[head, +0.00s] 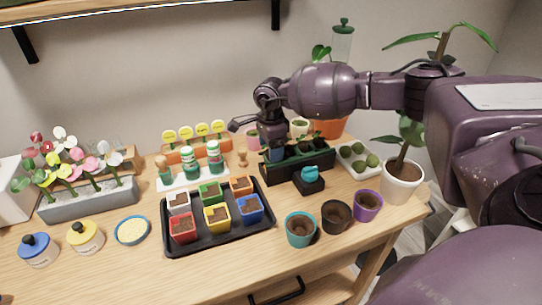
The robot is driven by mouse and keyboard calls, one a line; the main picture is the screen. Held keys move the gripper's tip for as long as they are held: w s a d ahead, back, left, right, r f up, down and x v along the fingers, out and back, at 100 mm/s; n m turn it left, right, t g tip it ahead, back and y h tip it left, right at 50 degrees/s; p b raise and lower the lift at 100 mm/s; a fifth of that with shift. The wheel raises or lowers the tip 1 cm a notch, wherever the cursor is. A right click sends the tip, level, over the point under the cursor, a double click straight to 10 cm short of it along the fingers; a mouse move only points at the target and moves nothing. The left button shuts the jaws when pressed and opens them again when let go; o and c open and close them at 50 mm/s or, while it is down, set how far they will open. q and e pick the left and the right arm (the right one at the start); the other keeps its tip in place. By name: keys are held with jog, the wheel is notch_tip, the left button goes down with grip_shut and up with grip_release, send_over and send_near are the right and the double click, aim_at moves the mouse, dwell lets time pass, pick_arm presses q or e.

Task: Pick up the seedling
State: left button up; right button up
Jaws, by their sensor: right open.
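The seedlings (316,147) are small green plants in a long dark planter (298,171) at the back right of the table. My right gripper (275,154) points down at the left end of this planter. It is open, and its fingertips are small and partly hidden, with a bit of blue between them that I cannot identify. I cannot tell whether a seedling stands between the fingers. My left gripper is out of view.
A black tray (212,243) of coloured soil pots lies left of the planter. A teal pot (301,229), a black pot (335,217) and a purple pot (367,205) stand in front. A teal item on a black base (309,184) sits close to the planter. A white pot (402,184) holds a tall plant at right.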

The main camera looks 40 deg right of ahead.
jog(key=shift+f, duration=0.3)
jog(key=c, duration=1)
jog(key=shift+r, duration=0.1)
